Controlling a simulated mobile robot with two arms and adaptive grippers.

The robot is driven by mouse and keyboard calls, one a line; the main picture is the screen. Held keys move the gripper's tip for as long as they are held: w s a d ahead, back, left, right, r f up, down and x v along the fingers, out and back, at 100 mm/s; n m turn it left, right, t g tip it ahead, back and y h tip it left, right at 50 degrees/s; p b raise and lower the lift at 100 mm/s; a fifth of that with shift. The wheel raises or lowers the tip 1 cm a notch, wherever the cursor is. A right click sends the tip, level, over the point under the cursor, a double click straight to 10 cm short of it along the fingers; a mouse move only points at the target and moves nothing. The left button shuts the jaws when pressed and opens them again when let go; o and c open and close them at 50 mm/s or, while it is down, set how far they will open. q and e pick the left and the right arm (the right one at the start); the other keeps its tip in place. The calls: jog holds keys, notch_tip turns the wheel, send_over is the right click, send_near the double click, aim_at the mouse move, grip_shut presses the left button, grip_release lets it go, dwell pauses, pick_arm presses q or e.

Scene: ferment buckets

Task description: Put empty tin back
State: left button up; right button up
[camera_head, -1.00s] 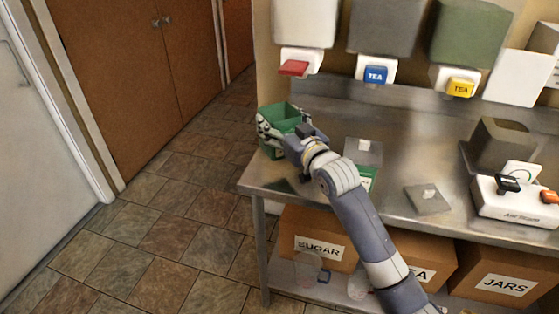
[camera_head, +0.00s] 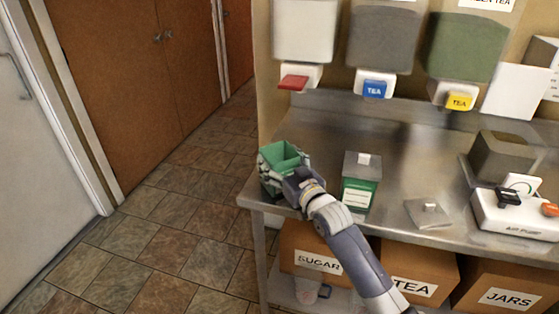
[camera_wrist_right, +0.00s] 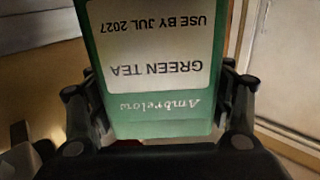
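An open-topped green tin (camera_head: 283,155) is at the left end of the steel counter. No lid is on it and its inside looks empty from here. My right gripper (camera_head: 284,180) has its fingers on both sides of this tin. In the right wrist view the tin (camera_wrist_right: 150,100) fills the space between the fingers, its "GREEN TEA" label upside down. I cannot tell whether its base touches the counter. A loose grey lid (camera_head: 430,213) lies on the counter to the right. My left gripper is not in view.
A second green tin (camera_head: 359,193) with a grey lid stands right of the held tin. An air pump (camera_head: 515,215) is far right. Dispensers with red (camera_head: 294,82), blue (camera_head: 375,89) and yellow (camera_head: 458,101) levers hang above. Cardboard boxes (camera_head: 318,243) sit below.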

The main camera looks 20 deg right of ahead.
jog(key=shift+o, duration=0.7)
jog(key=shift+r, duration=0.3)
jog(key=shift+s+d+f, duration=0.1)
jog(key=shift+s+f, duration=0.1)
jog(key=shift+s, duration=0.15)
jog(key=s+d, duration=0.2)
jog(key=s, duration=0.9)
jog(key=shift+b, duration=0.4)
